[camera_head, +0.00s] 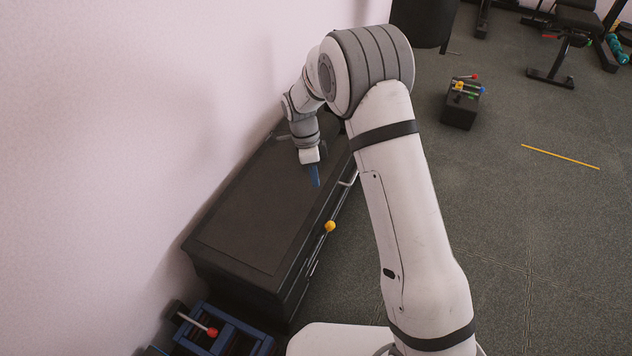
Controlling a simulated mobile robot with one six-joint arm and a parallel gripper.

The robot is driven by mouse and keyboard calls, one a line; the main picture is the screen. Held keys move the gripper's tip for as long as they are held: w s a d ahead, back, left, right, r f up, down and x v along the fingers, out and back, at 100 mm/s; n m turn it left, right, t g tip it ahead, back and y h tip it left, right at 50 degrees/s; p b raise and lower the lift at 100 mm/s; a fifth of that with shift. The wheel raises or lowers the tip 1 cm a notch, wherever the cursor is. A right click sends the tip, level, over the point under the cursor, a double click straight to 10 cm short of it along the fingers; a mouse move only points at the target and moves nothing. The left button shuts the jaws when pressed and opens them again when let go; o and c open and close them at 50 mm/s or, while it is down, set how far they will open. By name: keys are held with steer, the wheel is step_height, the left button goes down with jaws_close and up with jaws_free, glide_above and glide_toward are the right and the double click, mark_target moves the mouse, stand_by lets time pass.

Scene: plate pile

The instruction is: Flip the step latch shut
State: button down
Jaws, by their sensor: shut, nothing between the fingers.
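My gripper (315,176) is small in the head view, at the end of my arm. Its blue fingers are together, empty, and point down over the top of the long dark chest (236,225). I cannot tell whether the fingertips touch the chest. A yellow ball knob (330,226) shows at the chest's right side, below and right of my gripper. A red ball-ended lever (200,326) lies over a blue frame (240,332) at the lower left, well away from my gripper. I cannot tell which of these is the step latch or how it is set.
The chest stands along the pale wall (100,110). A dark block with coloured knobs (460,108) sits on the floor to the right. A bench (567,40) stands at the back right. The grey floor (560,240) at right is clear apart from a yellow strip (560,156).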

mark_target(321, 208)
steer(key=b+x, duration=0.2)
steer(key=x, duration=0.6)
steer(key=shift+b, duration=0.35)
steer(key=s, duration=0.1)
steer(key=s+d, duration=0.1)
steer(key=s+b, duration=0.1)
steer(key=shift+s+d, duration=0.2)
steer(key=shift+d, duration=0.15)
